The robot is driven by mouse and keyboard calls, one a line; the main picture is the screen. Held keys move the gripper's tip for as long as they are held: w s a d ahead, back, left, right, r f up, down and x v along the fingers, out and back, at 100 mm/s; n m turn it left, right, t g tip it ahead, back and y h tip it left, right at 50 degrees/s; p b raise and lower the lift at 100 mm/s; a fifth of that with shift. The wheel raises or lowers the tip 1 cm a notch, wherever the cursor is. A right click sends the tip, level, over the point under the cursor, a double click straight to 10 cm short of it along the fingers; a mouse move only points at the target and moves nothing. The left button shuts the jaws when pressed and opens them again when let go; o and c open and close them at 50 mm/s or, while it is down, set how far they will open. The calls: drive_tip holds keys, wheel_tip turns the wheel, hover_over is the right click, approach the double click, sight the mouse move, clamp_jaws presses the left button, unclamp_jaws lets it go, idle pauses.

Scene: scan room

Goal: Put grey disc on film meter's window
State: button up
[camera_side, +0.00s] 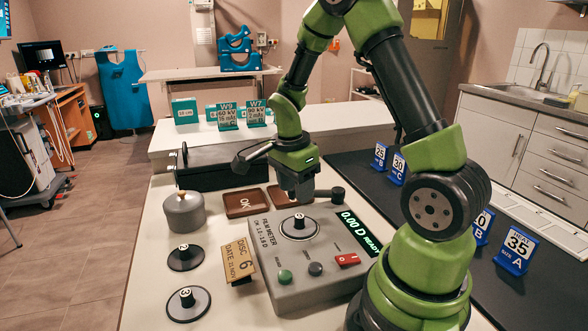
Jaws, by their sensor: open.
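The film meter (268,262) is a grey box in the middle of the table, with a lit display (357,229) reading 0.00 D READY. A round disc with a dark upright knob (299,226) lies flat on its top, on a pale ring at the window. The window beneath it is hidden.
Blue numbered stands (516,252) line the dark counter at right.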

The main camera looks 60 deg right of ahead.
drive_tip(key=s+a+r+n+t, duration=0.1)
drive_tip(key=a+r+n+t, duration=0.1)
drive_tip(key=a+r+n, duration=0.35)
drive_tip(key=s+a+r+n+t, duration=0.1)
drive_tip(key=a+r+n+t, duration=0.15)
drive_tip(key=r, duration=0.55)
drive_tip(key=s+a+r+n+t+y, duration=0.3)
drive_tip(key=s+a+n, duration=0.5)
drive_tip(key=n, duration=0.3)
drive_tip(key=shift+r, duration=0.6)
drive_tip(key=shift+o, duration=0.2)
drive_tip(key=shift+s, duration=0.1)
